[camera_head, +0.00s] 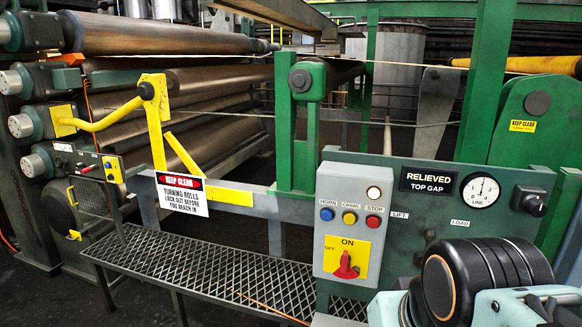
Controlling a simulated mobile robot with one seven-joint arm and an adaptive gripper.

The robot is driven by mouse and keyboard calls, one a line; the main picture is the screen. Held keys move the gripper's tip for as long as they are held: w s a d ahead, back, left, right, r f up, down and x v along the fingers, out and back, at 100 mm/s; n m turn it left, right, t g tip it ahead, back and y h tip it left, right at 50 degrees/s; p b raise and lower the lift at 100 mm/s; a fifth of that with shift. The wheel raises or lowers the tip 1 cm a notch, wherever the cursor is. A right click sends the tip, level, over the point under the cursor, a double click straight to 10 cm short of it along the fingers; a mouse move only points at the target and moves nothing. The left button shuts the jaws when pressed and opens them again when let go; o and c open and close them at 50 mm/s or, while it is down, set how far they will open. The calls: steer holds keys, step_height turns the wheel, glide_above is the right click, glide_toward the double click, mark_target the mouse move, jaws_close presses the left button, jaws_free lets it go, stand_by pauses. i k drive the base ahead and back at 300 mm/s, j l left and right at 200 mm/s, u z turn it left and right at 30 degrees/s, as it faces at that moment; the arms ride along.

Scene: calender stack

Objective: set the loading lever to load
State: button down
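The grey-green control panel (400,178) at the right carries a LIFT label (399,216) and a LOAD label (460,223). My black and pale blue arm covers the panel just below these labels. I cannot make out the loading lever clearly; it may be partly or wholly hidden there. A black sign (431,180) above reads RELIEVED, TOP GAP. A round LINE gauge (480,190) sits to its right, with its needle near upright. My gripper's fingertips cannot be seen.
A grey box (345,220) left of the labels has a lit lamp, three buttons and a red ON/OFF switch (346,265). A dark knob (530,201) is right of the gauge. Large rolls (160,37), a yellow bent bar (105,118) and a mesh step (200,270) stand left.

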mark_target(429, 235)
steer(key=z, duration=0.7)
steer(key=i, duration=0.2)
steer(key=k+l+u, duration=0.1)
steer(key=k+l, duration=0.05)
steer(key=k, duration=0.1)
